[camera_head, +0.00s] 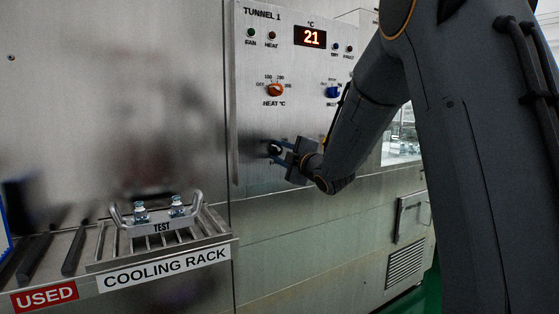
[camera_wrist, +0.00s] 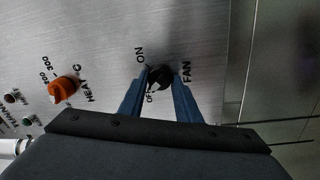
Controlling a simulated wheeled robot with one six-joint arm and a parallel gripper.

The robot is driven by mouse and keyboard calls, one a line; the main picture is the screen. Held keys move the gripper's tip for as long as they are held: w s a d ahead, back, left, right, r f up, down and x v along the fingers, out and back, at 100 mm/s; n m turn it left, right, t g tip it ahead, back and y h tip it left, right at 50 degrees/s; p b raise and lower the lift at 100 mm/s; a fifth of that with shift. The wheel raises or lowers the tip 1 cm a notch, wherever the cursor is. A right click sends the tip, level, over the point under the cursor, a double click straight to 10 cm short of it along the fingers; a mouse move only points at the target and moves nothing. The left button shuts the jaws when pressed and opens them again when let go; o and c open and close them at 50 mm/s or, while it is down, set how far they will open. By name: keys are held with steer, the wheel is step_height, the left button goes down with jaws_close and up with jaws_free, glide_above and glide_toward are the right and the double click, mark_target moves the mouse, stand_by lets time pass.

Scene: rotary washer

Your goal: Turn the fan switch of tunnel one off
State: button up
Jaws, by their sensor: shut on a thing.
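The fan switch is a black rotary knob (camera_wrist: 159,76) on the metal panel, in the middle of the wrist view. Its labels ON, OFF and FAN stand around it. In the head view the knob (camera_head: 275,148) is low on the TUNNEL 1 panel, partly hidden by my fingers. My gripper (camera_head: 273,150) is at the panel with its blue fingers either side of the knob, shut on it. In the wrist view the two blue fingertips of my gripper (camera_wrist: 161,79) flank the knob. I cannot tell for sure which label its pointer faces.
An orange HEAT knob (camera_head: 275,90) and a blue knob (camera_head: 333,92) sit above on the panel, under a display (camera_head: 310,37) reading 21. A cooling rack (camera_head: 222,237) with a handled TEST carrier (camera_head: 162,227) stands at the lower left.

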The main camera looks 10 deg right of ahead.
steer(key=shift+n+b, duration=0.45)
steer(key=shift+n, duration=0.05)
steer(key=o, duration=1.1)
steer(key=shift+c, duration=0.2)
steer(key=shift+s, duration=0.15)
steer(key=v, duration=0.7)
steer(key=shift+s, duration=0.3)
steer(key=shift+d+f, duration=0.1)
